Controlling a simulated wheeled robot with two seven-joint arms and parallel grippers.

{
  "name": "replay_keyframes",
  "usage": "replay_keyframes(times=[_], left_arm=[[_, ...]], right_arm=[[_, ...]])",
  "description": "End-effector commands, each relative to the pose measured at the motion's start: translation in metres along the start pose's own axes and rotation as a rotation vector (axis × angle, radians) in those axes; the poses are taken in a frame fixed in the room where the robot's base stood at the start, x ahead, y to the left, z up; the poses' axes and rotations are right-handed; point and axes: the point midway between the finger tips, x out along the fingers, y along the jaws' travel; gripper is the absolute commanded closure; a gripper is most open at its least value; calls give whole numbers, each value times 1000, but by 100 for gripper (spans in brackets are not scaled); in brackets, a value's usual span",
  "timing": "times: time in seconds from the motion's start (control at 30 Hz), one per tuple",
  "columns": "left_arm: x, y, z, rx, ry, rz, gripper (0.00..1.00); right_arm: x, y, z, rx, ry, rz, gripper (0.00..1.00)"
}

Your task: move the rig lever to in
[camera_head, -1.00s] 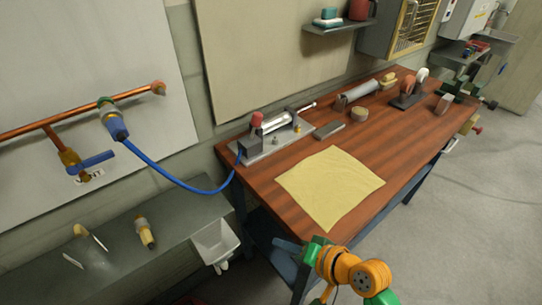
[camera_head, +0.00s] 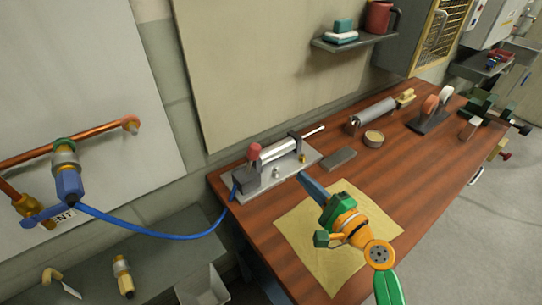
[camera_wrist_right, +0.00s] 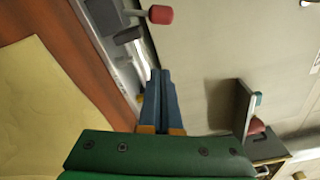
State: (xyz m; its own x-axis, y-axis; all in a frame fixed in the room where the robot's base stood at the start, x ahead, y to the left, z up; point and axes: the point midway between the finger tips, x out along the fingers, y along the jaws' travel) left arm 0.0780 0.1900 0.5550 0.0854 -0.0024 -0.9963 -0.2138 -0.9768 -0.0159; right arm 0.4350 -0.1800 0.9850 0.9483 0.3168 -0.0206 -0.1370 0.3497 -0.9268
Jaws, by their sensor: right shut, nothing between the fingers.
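The rig (camera_head: 275,165) is a grey plate with a silver cylinder on it, at the back left of the wooden bench. A red knob (camera_head: 254,151), seemingly the lever's handle, stands up at its left end; it also shows at the top of the right wrist view (camera_wrist_right: 160,14). I cannot read the lever's position marks. My right gripper (camera_head: 302,175) is shut and empty, its blue fingers at the rig's front right edge in the picture, apart from the knob. Its fingers also show in the right wrist view (camera_wrist_right: 160,73). My left gripper is not in view.
A yellow cloth (camera_head: 310,255) lies under my right arm. A grey block (camera_head: 339,159), a tape roll (camera_head: 374,138) and a grey cylinder (camera_head: 372,116) lie right of the rig. A blue hose (camera_head: 150,232) runs from the rig to the wall pipe. A shelf (camera_head: 352,42) hangs above.

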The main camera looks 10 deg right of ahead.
Motion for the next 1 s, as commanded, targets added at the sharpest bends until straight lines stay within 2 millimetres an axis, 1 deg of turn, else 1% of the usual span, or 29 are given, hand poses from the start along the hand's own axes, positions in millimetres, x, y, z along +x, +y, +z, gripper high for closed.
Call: replay_keyframes(times=[0.03, 0.17, 0.4, 0.43, 0.47, 0.6, 0.77, 1.0], left_arm=[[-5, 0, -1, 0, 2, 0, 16], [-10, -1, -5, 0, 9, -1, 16], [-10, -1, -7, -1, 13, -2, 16], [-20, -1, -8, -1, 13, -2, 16], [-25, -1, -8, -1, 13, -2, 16], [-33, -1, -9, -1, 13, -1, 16], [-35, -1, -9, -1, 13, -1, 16], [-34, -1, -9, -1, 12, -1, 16]], right_arm=[[10, -4, 2, 0, -2, -2, 100], [38, -3, 2, 0, -3, -1, 100], [90, -1, 2, -3, -3, 0, 100], [90, -5, 11, 0, -3, 2, 100], [90, -6, 17, 1, -4, 2, 100], [94, -3, 34, -1, -2, 2, 100], [96, -1, 40, -3, -1, 2, 100], [96, 0, 40, -3, -1, 2, 100]])
